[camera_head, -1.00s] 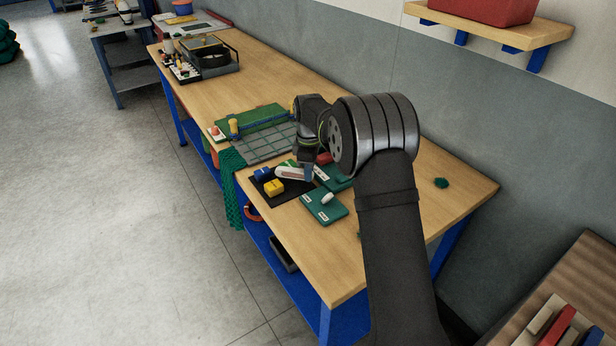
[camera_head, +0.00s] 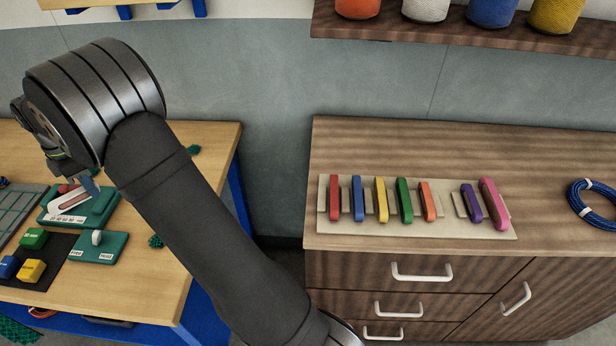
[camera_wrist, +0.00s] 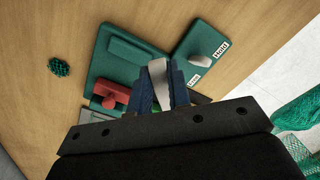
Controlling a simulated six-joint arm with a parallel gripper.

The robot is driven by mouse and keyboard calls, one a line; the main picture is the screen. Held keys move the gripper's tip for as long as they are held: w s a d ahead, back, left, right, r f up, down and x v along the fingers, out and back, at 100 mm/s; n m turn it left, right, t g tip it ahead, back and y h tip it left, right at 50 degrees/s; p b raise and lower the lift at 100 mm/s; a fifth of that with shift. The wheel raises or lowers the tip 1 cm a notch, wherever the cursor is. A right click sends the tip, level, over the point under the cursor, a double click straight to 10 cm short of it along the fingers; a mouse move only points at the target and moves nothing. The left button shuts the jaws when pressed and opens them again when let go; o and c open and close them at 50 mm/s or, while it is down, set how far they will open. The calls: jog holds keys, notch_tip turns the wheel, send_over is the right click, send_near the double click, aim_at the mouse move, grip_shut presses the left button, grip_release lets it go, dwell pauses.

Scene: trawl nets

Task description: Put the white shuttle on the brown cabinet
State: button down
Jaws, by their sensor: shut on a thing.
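My gripper (camera_head: 90,186) is shut on the white shuttle (camera_head: 68,203), a slim pale bar, above the left workbench. In the wrist view the shuttle (camera_wrist: 158,78) sits between the two blue fingers (camera_wrist: 160,90), over a dark green tray (camera_wrist: 122,62). Whether it touches anything below cannot be told. The brown cabinet (camera_head: 400,150) stands to the right, well apart from my gripper. Its top carries a pale rack (camera_head: 345,226) of several coloured shuttles, with a wider gap between the orange shuttle (camera_head: 427,201) and the purple shuttle (camera_head: 471,203).
Blue, yellow and green blocks (camera_head: 34,238) sit on a black mat by a green "Hold" board (camera_head: 112,248). A blue cable coil (camera_head: 590,205) lies at the cabinet's right. A shelf (camera_head: 400,32) with coloured spools hangs above. The cabinet top behind the rack is bare.

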jog(key=w+d+r+m, duration=0.1)
jog(key=w+d+m, duration=0.4)
jog(key=d, duration=0.7)
jog(key=w+d+r+m, duration=0.1)
jog(key=w+d+m, duration=0.2)
jog(key=w+d, duration=0.55)
jog(key=w+d+r+m, duration=0.1)
jog(key=w+d+m, duration=0.25)
jog(key=d, duration=1.15)
jog(key=s+d+m, duration=0.3)
jog(key=d, duration=1)
jog(key=s+d+r+m, duration=0.1)
jog(key=s+d+m, duration=0.3)
jog(key=d, duration=0.9)
jog(key=s+d+m, duration=0.3)
jog(key=d, duration=1.1)
jog(key=s+d+m, duration=0.5)
jog(key=s+d, duration=0.9)
jog(key=s, duration=0.4)
send_over(455, 230)
notch_tip(455, 230, down, 6)
jog(key=shift+s+f, duration=0.1)
jog(key=shift+f, duration=2.1)
